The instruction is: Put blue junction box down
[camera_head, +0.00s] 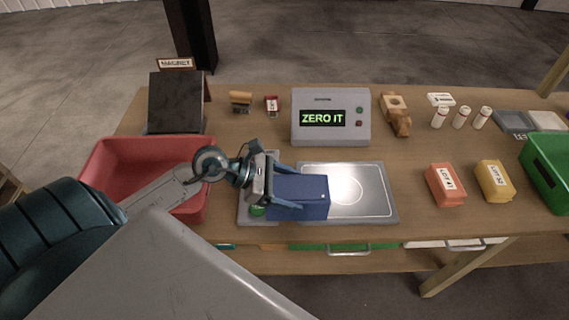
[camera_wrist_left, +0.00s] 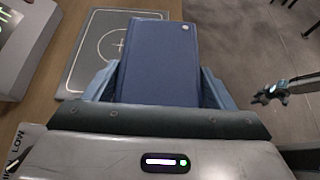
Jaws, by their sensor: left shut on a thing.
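The blue junction box (camera_head: 305,198) is between the fingers of my left gripper (camera_head: 290,190), over the left part of the silver plate (camera_head: 362,196). My left gripper is shut on the box. In the left wrist view the box (camera_wrist_left: 160,62) lies between the two fingers of the left gripper (camera_wrist_left: 158,85), and the plate with its circle and cross (camera_wrist_left: 90,55) shows to the left. I cannot tell whether the box touches the plate. My right gripper is not clearly seen in the head view; a dark arm tip (camera_wrist_left: 270,94) shows at the right of the wrist view.
A grey display unit (camera_head: 330,140) reading "ZERO IT" stands behind the plate. A red bin (camera_head: 100,160) is at left, with a dark magnet panel (camera_head: 176,102) behind it. Orange (camera_head: 445,184) and yellow (camera_head: 494,180) blocks and a green bin (camera_head: 545,178) stand at right.

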